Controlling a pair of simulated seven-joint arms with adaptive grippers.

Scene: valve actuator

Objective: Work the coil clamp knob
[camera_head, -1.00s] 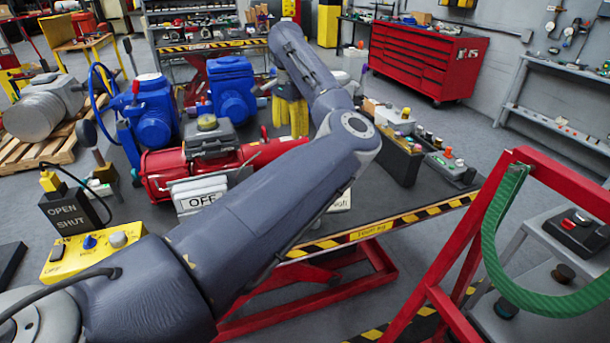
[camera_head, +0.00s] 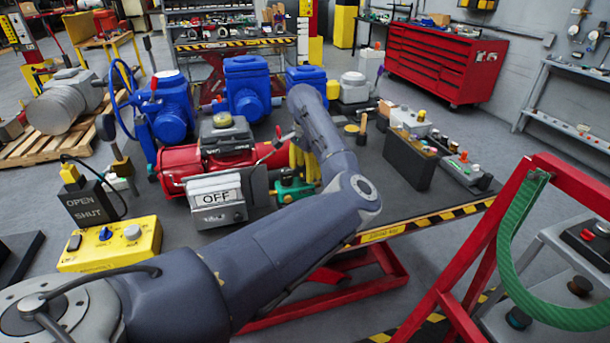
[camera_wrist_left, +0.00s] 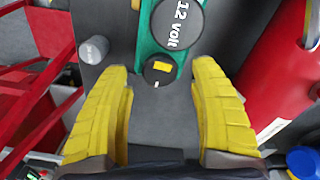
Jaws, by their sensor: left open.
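The green valve body (camera_head: 291,188) sits on the dark bench, right of the OFF sign and partly hidden by my arm in the head view. The left wrist view shows its green housing (camera_wrist_left: 147,45), a black coil marked "12 volt" (camera_wrist_left: 177,22) and a small round black knob (camera_wrist_left: 159,70) with a yellow patch and a white line, likely the coil clamp knob. My left gripper (camera_head: 304,158) has yellow fingers. In the wrist view the open left gripper (camera_wrist_left: 162,76) has one finger on each side of the knob, with visible gaps; contact does not show.
A red cylinder (camera_wrist_left: 280,75) lies close to the right finger in the wrist view. A grey peg (camera_wrist_left: 94,48) stands at the left. Blue valve actuators (camera_head: 246,90) stand behind on the bench. A yellow control box (camera_head: 112,243) is at front left, a black box (camera_head: 408,160) at right.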

